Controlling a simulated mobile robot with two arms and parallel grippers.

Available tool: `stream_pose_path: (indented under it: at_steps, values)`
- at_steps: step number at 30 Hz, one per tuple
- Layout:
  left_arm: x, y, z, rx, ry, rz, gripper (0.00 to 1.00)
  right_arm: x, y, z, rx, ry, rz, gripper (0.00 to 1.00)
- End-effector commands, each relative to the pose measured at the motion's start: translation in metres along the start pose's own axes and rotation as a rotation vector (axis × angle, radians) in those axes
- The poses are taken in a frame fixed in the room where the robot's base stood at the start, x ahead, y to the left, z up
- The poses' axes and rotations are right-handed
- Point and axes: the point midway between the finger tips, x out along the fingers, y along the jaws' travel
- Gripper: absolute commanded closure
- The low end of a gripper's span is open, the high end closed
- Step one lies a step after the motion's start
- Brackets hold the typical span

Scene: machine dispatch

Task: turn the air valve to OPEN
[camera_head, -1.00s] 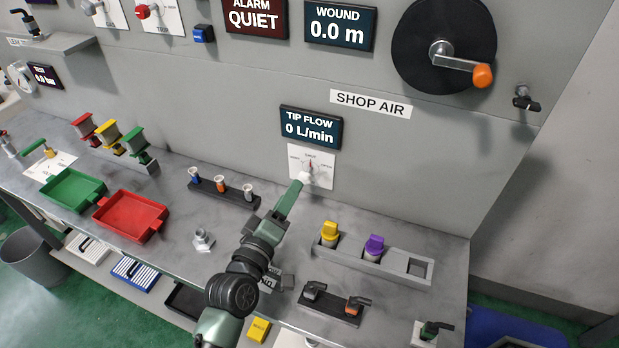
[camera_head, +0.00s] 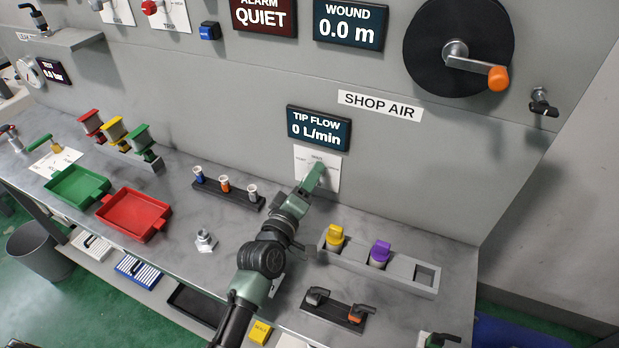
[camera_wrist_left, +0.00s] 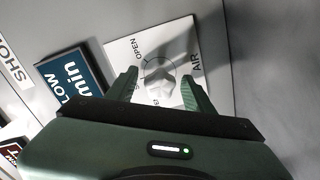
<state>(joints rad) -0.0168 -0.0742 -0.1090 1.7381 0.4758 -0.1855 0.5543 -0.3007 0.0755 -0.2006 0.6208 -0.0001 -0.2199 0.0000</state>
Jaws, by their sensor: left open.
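The air valve's white plate (camera_head: 302,158) is on the grey wall below the TIP FLOW display. My left gripper (camera_head: 316,170) is in front of it and hides much of it in the head view. In the left wrist view, the plate (camera_wrist_left: 120,50) carries the words OPEN and AIR, and the pale valve knob (camera_wrist_left: 160,75) is at its middle. The fingers of my left gripper (camera_wrist_left: 160,82) are open, one on each side of the knob. I cannot tell whether they touch it. Which mark the knob points to is unclear. My right gripper is not in view.
The TIP FLOW display (camera_head: 319,128) reads 0 L/min, with the SHOP AIR label (camera_head: 380,106) to its right. On the bench are a rack of small nozzles (camera_head: 228,192) on the left and a grey holder (camera_head: 400,272) with yellow and purple pieces on the right.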

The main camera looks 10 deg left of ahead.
Motion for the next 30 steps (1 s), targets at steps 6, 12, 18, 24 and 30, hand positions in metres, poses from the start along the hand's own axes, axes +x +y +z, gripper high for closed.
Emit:
stream_pose_path:
  at_steps: [6, 12, 18, 24, 30]
  values:
    - [0.000, 0.000, 0.000, 0.000, 0.000, 0.000, 0.59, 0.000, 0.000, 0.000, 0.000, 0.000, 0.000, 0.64]
    - [0.000, 0.000, 0.000, 0.000, 0.000, 0.000, 1.00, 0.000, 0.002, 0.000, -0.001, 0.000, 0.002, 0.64]
    - [0.000, 0.000, 0.000, 0.013, 0.000, 0.000, 1.00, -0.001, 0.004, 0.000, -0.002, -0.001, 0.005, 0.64]
    - [0.000, 0.001, -0.001, 0.086, 0.000, 0.000, 1.00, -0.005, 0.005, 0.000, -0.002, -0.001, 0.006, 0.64]
    - [0.000, 0.002, -0.001, 0.229, -0.001, 0.000, 1.00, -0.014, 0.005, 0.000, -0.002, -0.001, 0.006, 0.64]
